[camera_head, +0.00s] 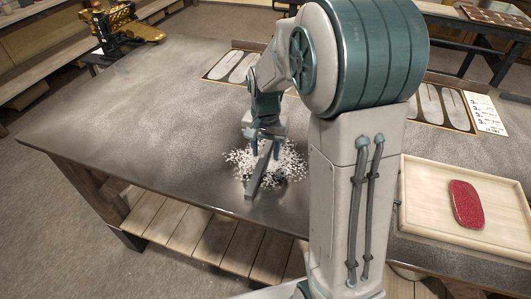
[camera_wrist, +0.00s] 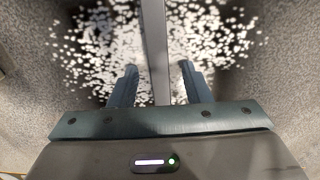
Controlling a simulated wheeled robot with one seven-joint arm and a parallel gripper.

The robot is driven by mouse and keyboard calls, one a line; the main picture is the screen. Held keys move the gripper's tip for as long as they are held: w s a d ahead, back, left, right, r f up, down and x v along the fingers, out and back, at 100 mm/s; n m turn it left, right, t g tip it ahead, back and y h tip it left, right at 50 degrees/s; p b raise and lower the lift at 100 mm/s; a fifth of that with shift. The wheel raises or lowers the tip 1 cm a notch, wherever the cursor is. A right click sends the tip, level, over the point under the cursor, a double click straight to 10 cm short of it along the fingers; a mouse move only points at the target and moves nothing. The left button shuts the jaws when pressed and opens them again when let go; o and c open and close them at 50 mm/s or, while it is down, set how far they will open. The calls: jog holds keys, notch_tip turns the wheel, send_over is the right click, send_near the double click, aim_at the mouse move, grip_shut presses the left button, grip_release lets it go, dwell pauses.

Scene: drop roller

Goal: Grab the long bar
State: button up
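The long bar (camera_head: 259,172) is grey and narrow. It lies on the table over a patch of white bits, in front of my arm. In the wrist view the bar (camera_wrist: 155,50) runs from the top edge down between my two fingers. My gripper (camera_head: 264,142) is over the bar's far part. In the wrist view my gripper (camera_wrist: 158,68) is open, with a finger on each side of the bar and a visible gap on both sides. How far the fingertips are above the table is hard to tell.
White bits (camera_head: 288,160) are scattered around the bar. A wooden tray (camera_head: 420,215) with a red oblong piece (camera_head: 466,204) sits at the right. Framed panels with pale strips (camera_head: 232,66) lie at the back. A yellow and black machine (camera_head: 125,24) stands far left. The table's left (camera_head: 110,115) is clear.

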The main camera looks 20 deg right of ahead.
grip_shut()
jog(key=shift+w+r, duration=0.1)
jog(key=shift+r, duration=0.05)
dwell(1.1)
